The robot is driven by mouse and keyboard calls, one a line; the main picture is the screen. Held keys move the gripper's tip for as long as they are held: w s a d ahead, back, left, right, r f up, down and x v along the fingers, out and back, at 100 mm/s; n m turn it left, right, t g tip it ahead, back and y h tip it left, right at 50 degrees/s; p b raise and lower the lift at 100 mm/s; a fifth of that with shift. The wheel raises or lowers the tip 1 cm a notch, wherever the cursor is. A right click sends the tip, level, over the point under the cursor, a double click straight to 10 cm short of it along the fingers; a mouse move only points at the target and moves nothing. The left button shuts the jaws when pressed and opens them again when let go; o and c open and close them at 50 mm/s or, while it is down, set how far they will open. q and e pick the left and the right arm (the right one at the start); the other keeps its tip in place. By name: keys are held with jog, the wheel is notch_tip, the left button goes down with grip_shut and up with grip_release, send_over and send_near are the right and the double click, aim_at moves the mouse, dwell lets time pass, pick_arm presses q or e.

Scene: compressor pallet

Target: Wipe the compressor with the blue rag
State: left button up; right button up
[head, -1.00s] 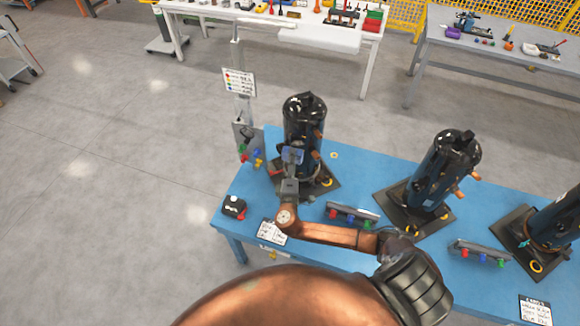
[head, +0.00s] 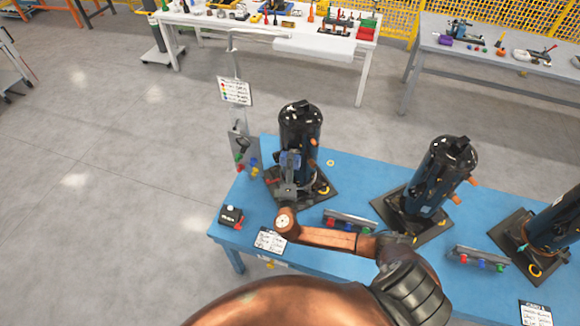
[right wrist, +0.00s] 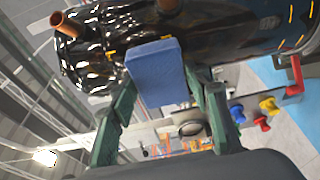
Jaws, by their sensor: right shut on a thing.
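The compressor (head: 299,128) is a shiny black upright cylinder with copper stubs, on a dark base plate at the left of the blue table. My right gripper (head: 290,165) is in front of it, shut on the blue rag (head: 293,157). In the right wrist view the rag (right wrist: 157,72) is a flat blue block between the green-grey fingers of the gripper (right wrist: 160,88). It overlaps the black compressor body (right wrist: 200,35) there and seems to lie against it; exact contact is hard to tell. My left gripper is not in view.
Two more compressors (head: 437,180) (head: 556,226) stand to the right on the blue table (head: 372,172). Racks with coloured caps (head: 350,221) (head: 476,259) lie in front. A black button box (head: 231,216) sits at the left corner. A sign post (head: 235,91) stands behind the left edge.

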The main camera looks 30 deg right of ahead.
jog(key=shift+w+d+b, duration=0.35)
jog(key=shift+w+d, duration=0.2)
jog(key=shift+d, duration=0.1)
jog(key=shift+r, duration=0.1)
jog(key=shift+r+p, duration=1.35)
jog(key=shift+r, duration=0.6)
jog(key=shift+f+b, duration=0.1)
jog(key=shift+b, duration=0.2)
notch_tip(320, 180, down, 4)
jog(key=b, duration=0.3)
jog(key=shift+b, duration=0.4)
